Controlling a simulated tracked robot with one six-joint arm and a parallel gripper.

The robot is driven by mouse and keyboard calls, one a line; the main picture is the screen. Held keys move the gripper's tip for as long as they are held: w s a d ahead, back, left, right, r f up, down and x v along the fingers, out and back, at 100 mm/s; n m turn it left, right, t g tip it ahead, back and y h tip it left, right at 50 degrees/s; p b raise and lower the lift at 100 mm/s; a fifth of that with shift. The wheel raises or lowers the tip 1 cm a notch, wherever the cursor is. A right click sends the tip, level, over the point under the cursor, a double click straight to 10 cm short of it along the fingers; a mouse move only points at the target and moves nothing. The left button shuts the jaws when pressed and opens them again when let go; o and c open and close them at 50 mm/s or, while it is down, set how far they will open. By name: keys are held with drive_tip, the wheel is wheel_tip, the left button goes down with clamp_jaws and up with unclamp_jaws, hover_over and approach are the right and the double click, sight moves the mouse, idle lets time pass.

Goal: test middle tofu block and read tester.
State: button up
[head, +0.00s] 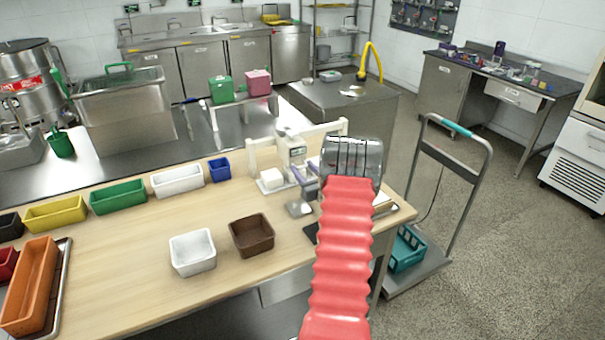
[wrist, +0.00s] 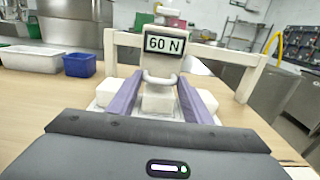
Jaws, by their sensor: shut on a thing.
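The white tester (wrist: 163,62) stands upright in the middle of the wrist view, its display (wrist: 164,45) reading "60 N". It also shows in the head view (head: 292,148), left of my wrist. The middle tofu block (wrist: 158,101) is white and sits directly below the tester's rounded lower end; I cannot tell how firmly they touch. A left tofu block (wrist: 107,94) and a right one (wrist: 199,102) flank it, partly behind my purple fingers. My gripper (wrist: 162,76) is shut on the tester's lower part, one finger on each side, above the middle block.
A white rail frame (wrist: 247,80) stands around the tester. A blue bin (wrist: 80,64) and a white bin (wrist: 30,59) are to its left. A brown bin (head: 251,235) and a white square bin (head: 192,252) stand nearer on the wooden table. A trolley (head: 440,240) stands beyond the table's right edge.

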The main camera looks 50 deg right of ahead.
drive_tip(key=shift+s+d, duration=0.15)
drive_tip(key=shift+d, duration=0.2)
drive_tip(key=o, duration=1.2)
drive_tip(key=v, duration=1.3)
drive_tip(key=shift+s+a, duration=0.25)
drive_tip(key=shift+s, duration=0.05)
